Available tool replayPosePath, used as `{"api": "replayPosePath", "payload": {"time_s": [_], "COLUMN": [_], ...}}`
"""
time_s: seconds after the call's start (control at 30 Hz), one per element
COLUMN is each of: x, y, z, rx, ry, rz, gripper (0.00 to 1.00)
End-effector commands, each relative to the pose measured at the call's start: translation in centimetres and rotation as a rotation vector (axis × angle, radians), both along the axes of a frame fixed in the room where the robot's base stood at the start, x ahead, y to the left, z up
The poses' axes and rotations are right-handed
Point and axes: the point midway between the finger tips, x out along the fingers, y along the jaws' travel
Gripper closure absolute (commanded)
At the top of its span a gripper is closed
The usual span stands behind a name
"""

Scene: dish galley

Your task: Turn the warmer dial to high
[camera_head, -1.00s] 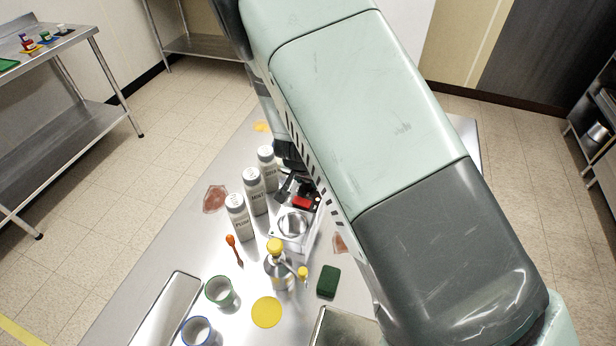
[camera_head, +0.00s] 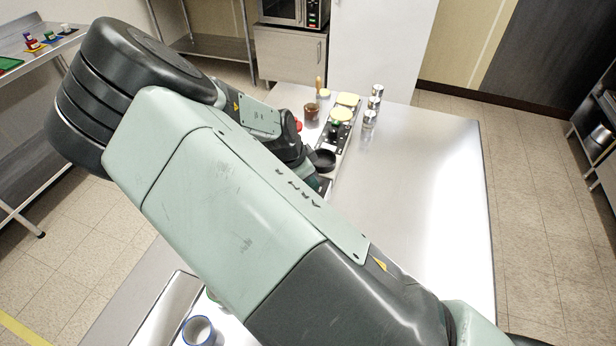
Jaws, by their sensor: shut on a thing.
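A dark strip-shaped unit (camera_head: 346,127), which may be the warmer, lies along the left side of the steel table. It carries pale yellow round pieces (camera_head: 342,114) and a small green piece (camera_head: 335,125). I cannot make out the dial or its setting. My arm reaches across the view, and my gripper (camera_head: 319,184) shows only as a dark part below the wrist, at the near end of the strip. Its fingertips are hidden. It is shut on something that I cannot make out.
Several metal shakers (camera_head: 371,106) stand right of the strip. A brown jar (camera_head: 311,112) stands to its left. The right half of the steel table (camera_head: 430,190) is clear. A blue-rimmed cup (camera_head: 198,331) and a long tray (camera_head: 165,310) are at the near left.

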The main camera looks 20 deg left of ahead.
Motion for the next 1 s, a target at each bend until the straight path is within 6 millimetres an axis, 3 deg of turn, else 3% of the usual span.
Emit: {"api": "replayPosePath", "payload": {"time_s": [0.57, 0.6, 0.73, 1.0], "x": [0.03, 0.04, 0.04, 0.03], "y": [0.31, 0.32, 0.24, 0.14], "z": [-0.15, -0.16, -0.12, -0.01], "rx": [0.006, 0.006, 0.004, 0.002], "ry": [-0.003, -0.003, -0.003, -0.002], "rz": [-0.029, -0.029, -0.029, -0.030], "gripper": [0.99, 0.64, 0.44, 0.44]}}
